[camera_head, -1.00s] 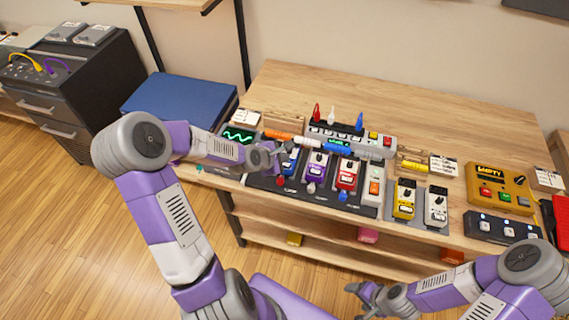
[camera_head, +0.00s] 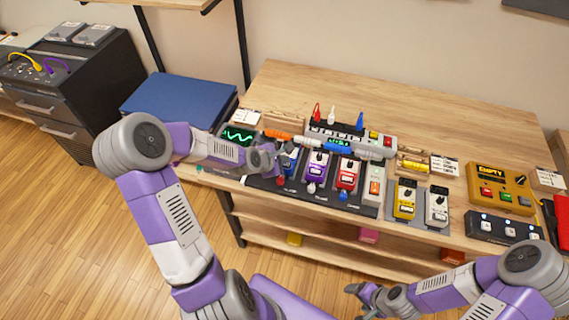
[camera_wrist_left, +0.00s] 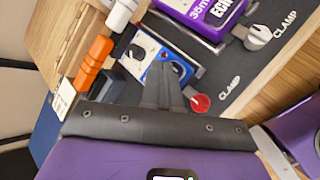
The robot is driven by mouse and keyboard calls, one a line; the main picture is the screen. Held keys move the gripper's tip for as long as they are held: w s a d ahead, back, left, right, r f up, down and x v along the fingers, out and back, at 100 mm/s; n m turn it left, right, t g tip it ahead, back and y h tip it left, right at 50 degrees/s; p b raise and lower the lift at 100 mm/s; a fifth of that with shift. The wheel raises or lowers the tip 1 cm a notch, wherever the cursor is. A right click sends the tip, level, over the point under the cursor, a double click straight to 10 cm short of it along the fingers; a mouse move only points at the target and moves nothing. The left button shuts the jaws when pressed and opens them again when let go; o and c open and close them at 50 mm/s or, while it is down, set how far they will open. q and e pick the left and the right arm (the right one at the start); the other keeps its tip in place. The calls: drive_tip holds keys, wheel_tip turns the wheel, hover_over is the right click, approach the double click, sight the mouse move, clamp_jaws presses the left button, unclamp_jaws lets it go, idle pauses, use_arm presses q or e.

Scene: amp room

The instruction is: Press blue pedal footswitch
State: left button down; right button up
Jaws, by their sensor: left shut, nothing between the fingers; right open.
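The blue pedal (camera_head: 290,163) sits at the left end of the row of pedals on the dark board, partly hidden by my left gripper in the head view. The left wrist view shows its blue body (camera_wrist_left: 152,70) with a white panel and a dark knob. My left gripper (camera_wrist_left: 168,70) is shut and empty, its fingers over the front part of the blue pedal. In the head view the left gripper (camera_head: 277,157) is at the pedal's left side. I cannot tell whether the tips touch it. My right gripper (camera_head: 362,298) is open and empty, low in front of the bench.
A purple pedal (camera_head: 317,167) and a red pedal (camera_head: 347,174) stand to the right on the same board. A red clamp knob (camera_wrist_left: 200,103) is close beside the left fingers. Orange and blue cable plugs lie behind the pedals. The back of the bench (camera_head: 420,115) is clear.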

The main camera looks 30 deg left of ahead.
use_arm(q)
drive_tip(key=shift+f, duration=0.35)
idle(0.5)
drive_tip(key=shift+r+p, duration=0.75)
drive_tip(key=shift+r, duration=0.15)
drive_tip(key=shift+r, duration=0.1)
wheel_tip(320, 180, up, 5)
drive_tip(key=p, duration=0.4)
drive_tip(key=shift+p, duration=0.35)
